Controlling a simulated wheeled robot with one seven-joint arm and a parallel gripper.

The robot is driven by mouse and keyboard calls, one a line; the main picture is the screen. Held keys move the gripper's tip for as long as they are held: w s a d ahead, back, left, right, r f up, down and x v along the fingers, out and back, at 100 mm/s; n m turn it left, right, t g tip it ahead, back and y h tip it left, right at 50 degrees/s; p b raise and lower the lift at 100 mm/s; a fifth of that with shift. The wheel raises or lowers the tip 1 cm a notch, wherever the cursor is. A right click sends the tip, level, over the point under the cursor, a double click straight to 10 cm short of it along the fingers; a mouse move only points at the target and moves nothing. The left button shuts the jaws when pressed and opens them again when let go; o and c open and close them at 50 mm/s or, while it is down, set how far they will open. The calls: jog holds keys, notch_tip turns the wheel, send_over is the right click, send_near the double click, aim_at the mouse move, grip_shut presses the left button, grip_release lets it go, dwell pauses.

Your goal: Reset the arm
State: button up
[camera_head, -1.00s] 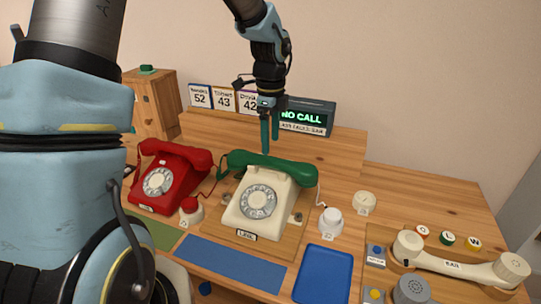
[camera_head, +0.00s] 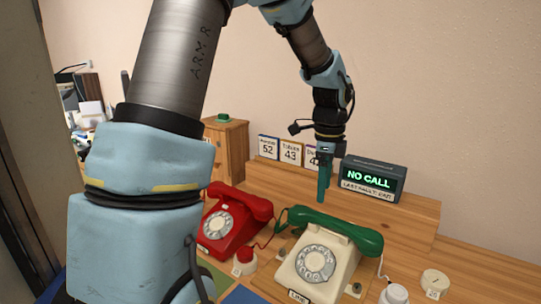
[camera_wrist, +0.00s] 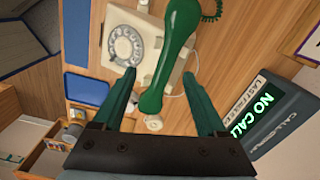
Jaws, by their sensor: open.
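My gripper (camera_head: 324,178) hangs pointing down above the desk, behind the cream phone with the green handset. In the wrist view my gripper (camera_wrist: 163,105) has its two green fingers spread apart with nothing held between them. The cream phone (camera_head: 315,262) stands on the desk with its green handset (camera_head: 337,228) lying across its top. The handset also shows in the wrist view (camera_wrist: 172,60), seen beyond and between the fingers. The red phone (camera_head: 228,222) stands to the left with its red handset on top.
A display box (camera_head: 373,180) reading "NO CALL" stands right of my gripper on the raised shelf. Number cards (camera_head: 290,152) and a wooden cabinet (camera_head: 227,145) stand behind to the left. A white knob (camera_head: 394,294) and a round cream piece (camera_head: 435,281) sit at the right.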

jog(key=s+a+f+n, duration=0.1)
jog(key=s+a+n, duration=0.2)
jog(key=a+n, duration=0.8)
jog(key=s+a+f+n+t, duration=0.1)
jog(key=s+a+n, duration=0.3)
jog(key=a+n, duration=0.7)
jog(key=a, duration=0.3)
jog(key=shift+f, duration=0.3)
